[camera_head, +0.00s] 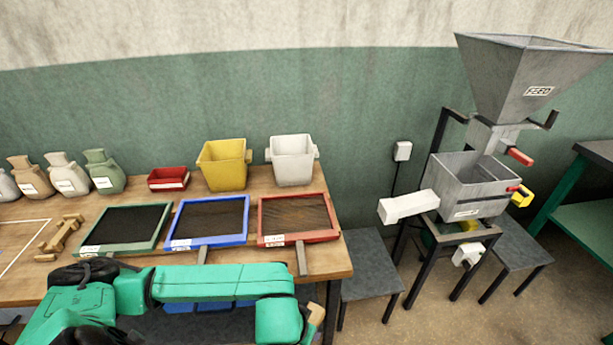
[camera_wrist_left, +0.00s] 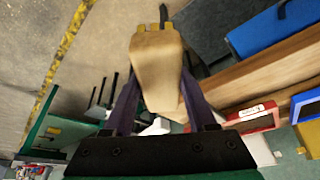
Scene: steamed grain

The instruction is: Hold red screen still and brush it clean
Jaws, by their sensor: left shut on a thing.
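The red screen (camera_head: 263,228), a red-framed tray with a dark brown mesh and a grey handle, lies flat at the right end of the wooden table. It also shows in the left wrist view (camera_wrist_left: 262,119). My left gripper (camera_wrist_left: 155,100) is shut on a tan wooden brush (camera_wrist_left: 156,62), whose far end looks yellowish. In the head view the brush (camera_head: 317,314) shows only in part, in front of the table's right corner. It is apart from the red screen. My right gripper is not in view, and nothing is seen holding the screen.
A blue screen (camera_head: 173,231) and a green screen (camera_head: 94,235) lie left of the red one. Yellow (camera_head: 224,171) and white (camera_head: 293,160) buckets and a red box (camera_head: 168,179) stand behind. A wooden tool (camera_head: 60,236) lies left. A grey stool (camera_head: 370,262) stands right.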

